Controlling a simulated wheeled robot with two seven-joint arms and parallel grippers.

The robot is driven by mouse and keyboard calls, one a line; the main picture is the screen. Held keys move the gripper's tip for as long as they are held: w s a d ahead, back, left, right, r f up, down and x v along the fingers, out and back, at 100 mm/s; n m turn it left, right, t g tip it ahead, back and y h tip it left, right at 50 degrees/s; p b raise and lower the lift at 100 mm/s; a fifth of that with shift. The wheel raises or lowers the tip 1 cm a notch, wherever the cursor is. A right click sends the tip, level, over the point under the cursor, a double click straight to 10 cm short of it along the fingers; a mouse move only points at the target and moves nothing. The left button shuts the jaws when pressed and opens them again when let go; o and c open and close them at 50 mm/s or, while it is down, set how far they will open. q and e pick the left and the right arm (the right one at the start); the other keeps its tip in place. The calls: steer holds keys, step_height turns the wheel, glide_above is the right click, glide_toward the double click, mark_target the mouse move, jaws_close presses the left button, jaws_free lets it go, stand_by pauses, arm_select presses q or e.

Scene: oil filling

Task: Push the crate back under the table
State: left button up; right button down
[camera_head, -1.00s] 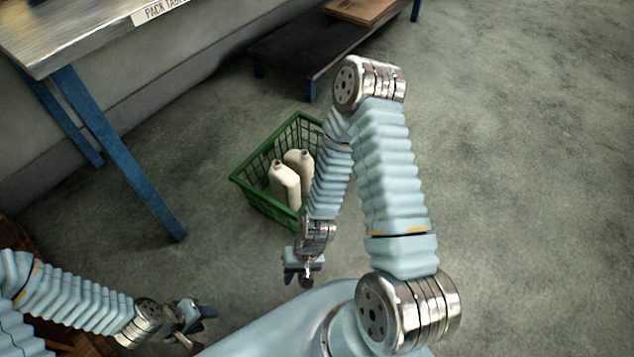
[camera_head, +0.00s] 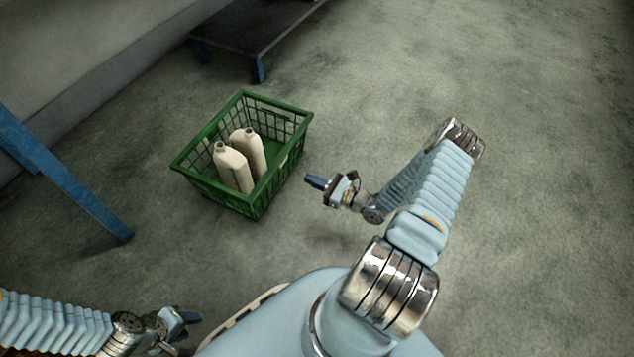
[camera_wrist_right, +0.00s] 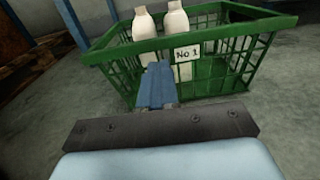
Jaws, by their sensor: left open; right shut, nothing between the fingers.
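The green crate (camera_head: 207,193) stands on the floor left of centre in the head view, with two white bottles (camera_head: 232,168) upright inside. In the right wrist view the crate (camera_wrist_right: 208,79) is straight ahead, with a "No 1" label on its near side. My right gripper (camera_head: 312,181) is shut and empty, just right of the crate and pointing at it. A small gap shows between them in the head view. In the right wrist view its closed fingers (camera_wrist_right: 157,84) overlap the crate's side. My left gripper (camera_head: 190,325) is open at the lower left, away from the crate.
A blue table leg (camera_head: 75,185) stands left of the crate. A low dark platform (camera_head: 255,38) with blue legs lies beyond the crate. A pale wall (camera_head: 90,60) runs behind at the upper left. The floor around the crate and to the right is clear.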

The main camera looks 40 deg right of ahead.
mark_target(277, 164)
arm_select(q)
steer(key=shift+f+b, duration=0.55)
steer(key=shift+f, duration=0.05)
arm_select(e)
steer(key=x, duration=1)
steer(key=shift+s, duration=0.1)
steer(key=shift+a, duration=0.1)
